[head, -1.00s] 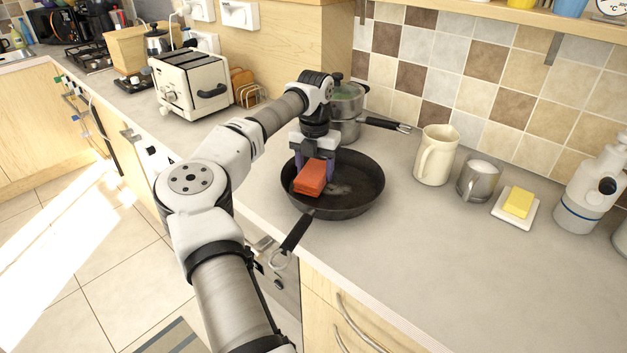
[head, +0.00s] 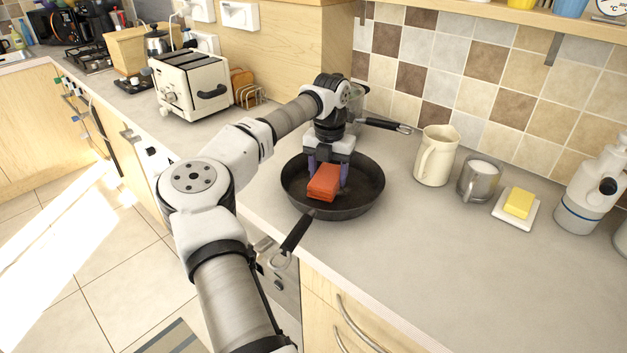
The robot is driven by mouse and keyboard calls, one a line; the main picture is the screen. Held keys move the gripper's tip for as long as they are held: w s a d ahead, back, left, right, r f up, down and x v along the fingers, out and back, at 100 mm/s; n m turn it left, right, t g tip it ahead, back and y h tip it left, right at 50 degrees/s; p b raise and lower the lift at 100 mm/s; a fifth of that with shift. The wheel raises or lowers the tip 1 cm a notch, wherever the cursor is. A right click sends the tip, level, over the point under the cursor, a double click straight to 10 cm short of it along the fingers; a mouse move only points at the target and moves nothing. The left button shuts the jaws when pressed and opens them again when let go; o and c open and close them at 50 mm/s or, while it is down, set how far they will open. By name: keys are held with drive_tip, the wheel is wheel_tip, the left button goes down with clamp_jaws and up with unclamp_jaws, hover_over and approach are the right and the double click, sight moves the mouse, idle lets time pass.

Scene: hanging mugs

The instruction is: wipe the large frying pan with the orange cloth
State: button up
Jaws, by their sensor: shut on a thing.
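The large dark frying pan (head: 365,200) sits on the worktop near its front edge, its handle (head: 297,233) pointing toward the front. The folded orange cloth (head: 323,183) is inside the pan, at the middle to front of its floor. My gripper (head: 327,178) reaches down into the pan from behind and is shut on the cloth. Its purple fingers show on either side of the cloth. The cloth appears to be at the pan's floor, but its underside is hidden. The pan's back part is partly hidden by my gripper.
A pot stands behind my arm, mostly hidden, with its handle (head: 383,125) sticking out right. A cream jug (head: 436,156), a metal mug (head: 480,180) and a butter dish (head: 515,212) stand to the right. The toaster (head: 190,84) is at left. The front right worktop is clear.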

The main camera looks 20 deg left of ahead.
sight(340, 189)
drive_tip(key=shift+d+f, duration=0.15)
drive_tip(key=shift+d, duration=1.6)
drive_tip(key=shift+d, duration=0.1)
drive_tip(key=shift+w+d, duration=0.1)
drive_tip(key=shift+d, duration=1.55)
drive_tip(key=shift+a, duration=0.1)
drive_tip(key=shift+a, duration=1.7)
